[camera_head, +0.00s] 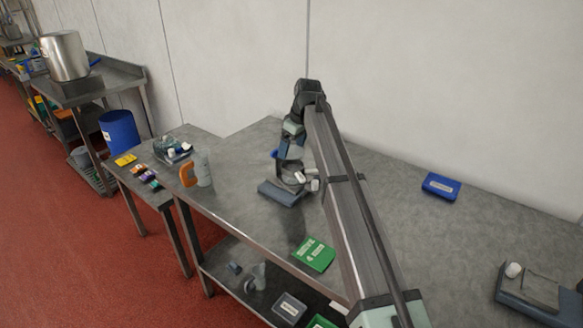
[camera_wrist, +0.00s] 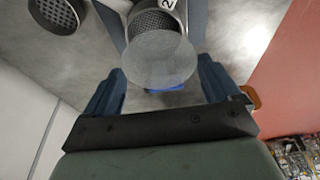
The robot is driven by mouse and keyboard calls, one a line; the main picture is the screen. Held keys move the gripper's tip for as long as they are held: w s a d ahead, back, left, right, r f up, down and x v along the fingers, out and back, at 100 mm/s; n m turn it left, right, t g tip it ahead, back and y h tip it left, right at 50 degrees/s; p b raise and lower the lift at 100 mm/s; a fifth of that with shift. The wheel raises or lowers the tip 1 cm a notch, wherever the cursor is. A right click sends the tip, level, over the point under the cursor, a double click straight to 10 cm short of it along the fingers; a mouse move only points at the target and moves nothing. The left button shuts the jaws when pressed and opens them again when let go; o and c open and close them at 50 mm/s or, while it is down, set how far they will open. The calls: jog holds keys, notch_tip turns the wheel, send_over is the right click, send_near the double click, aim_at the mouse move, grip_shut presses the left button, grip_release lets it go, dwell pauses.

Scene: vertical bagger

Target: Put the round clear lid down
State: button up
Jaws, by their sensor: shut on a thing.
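The round clear lid (camera_wrist: 160,62) shows in the wrist view as a pale, see-through disc between the two blue fingers of my gripper (camera_wrist: 161,70). My gripper is shut on it. Behind the lid, partly covered by it, is a round mesh-patterned container (camera_wrist: 155,22) with a white label bearing a "2". In the head view my gripper (camera_head: 291,168) is low over the middle of the steel table (camera_head: 245,150). The lid is too small to make out clearly there. I cannot tell whether the lid touches the container.
A flat dark grey unit (camera_head: 279,193) lies just below my gripper. A green box (camera_head: 314,254) is near the front edge, a blue box (camera_head: 441,186) farther right. A grey cup (camera_head: 203,168) and an orange item (camera_head: 187,174) stand left. Bare tabletop lies between them.

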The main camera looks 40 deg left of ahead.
jog(key=s+d+f+n+g, duration=0.1)
jog(key=s+d+f+n, duration=0.1)
jog(key=s+d, duration=0.55)
jog(key=s+d+f+n, duration=0.2)
jog(key=s+d+n, duration=0.15)
jog(key=s, duration=0.65)
jog(key=shift+m, duration=0.55)
jog(key=shift+d+f, duration=0.15)
jog(key=shift+f, duration=4.6)
jog(key=shift+f, duration=0.1)
jog(key=o, duration=0.8)
jog(key=shift+c, duration=0.2)
jog(key=v, duration=1.2)
jog(key=shift+r, duration=0.2)
jog(key=shift+w, duration=0.1)
